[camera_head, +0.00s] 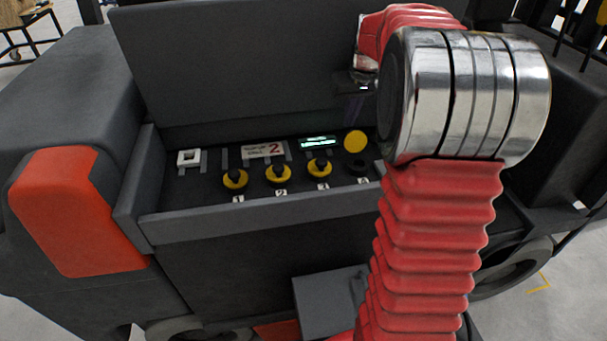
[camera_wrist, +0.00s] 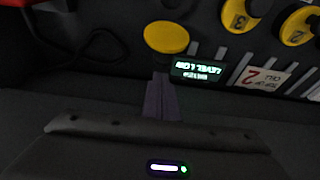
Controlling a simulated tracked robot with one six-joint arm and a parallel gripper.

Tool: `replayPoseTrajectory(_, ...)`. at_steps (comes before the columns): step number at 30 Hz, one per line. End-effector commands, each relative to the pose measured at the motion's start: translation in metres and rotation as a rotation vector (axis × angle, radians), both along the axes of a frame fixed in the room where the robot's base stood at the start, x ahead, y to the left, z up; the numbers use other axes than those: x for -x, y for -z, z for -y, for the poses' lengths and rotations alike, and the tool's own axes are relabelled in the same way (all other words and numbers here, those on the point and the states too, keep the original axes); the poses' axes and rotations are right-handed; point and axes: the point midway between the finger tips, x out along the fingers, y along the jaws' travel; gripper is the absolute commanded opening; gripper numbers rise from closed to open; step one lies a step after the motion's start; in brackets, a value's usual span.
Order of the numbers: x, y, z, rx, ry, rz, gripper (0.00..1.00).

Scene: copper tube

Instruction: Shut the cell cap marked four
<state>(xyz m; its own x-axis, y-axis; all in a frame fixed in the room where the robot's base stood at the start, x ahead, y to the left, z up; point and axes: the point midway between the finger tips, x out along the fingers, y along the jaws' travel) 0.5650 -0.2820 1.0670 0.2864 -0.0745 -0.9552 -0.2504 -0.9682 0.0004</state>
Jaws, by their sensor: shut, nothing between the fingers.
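The cap of cell four (camera_head: 355,141) is a yellow disc standing raised behind its dark round cell opening (camera_head: 357,166), so it is open. The number plate in front of that opening is partly readable at best. The yellow disc also shows at the top middle of the wrist view (camera_wrist: 166,37). My gripper (camera_wrist: 160,76) is shut and empty, its dark purple fingers pointing at the disc's near side with a small apparent gap. In the head view my gripper (camera_head: 351,112) is dim against the dark back panel, above and behind the cap.
Yellow caps one (camera_head: 235,179), two (camera_head: 278,175) and three (camera_head: 319,167) sit shut on their cells to the left. A lit green display (camera_head: 317,142), a sign with a red 2 (camera_head: 263,150) and a white square fitting (camera_head: 189,158) stand behind them. A raised front wall (camera_head: 250,213) borders the tray.

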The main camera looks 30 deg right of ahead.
Motion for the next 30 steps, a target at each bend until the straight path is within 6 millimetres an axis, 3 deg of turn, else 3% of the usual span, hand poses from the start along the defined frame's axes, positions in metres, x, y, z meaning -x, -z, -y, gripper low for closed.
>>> replayPoseTrajectory(30, 0.000, 0.022, 0.000, -0.001, 0.001, -0.002, 0.00)
